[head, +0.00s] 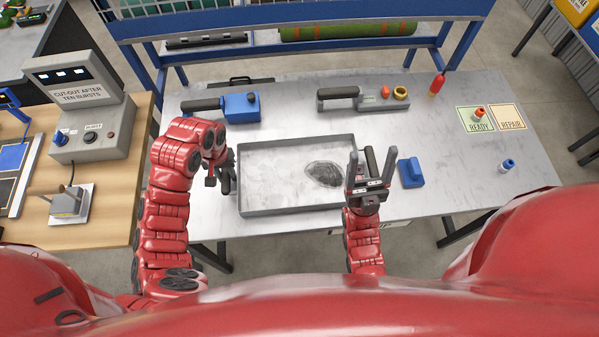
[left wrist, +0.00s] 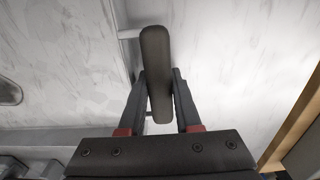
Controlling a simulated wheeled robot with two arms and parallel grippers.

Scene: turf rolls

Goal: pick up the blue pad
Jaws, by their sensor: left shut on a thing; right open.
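The blue pad (head: 411,173) is a small block on the metal table, just right of my right gripper. My right gripper (head: 371,165) is open and empty, near the right end of a grey tray (head: 295,209). A gap shows between it and the pad. My left gripper (head: 224,172) is at the tray's left side. In the left wrist view my left gripper (left wrist: 160,100) is shut on a dark rounded handle (left wrist: 155,50) joined by thin rods to a wall on its left. The pad does not show in that view.
A red bottle (head: 437,84), a READY card (head: 475,121) and a blue-white cap (head: 507,165) are at right. A control box (head: 85,105) stands left.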

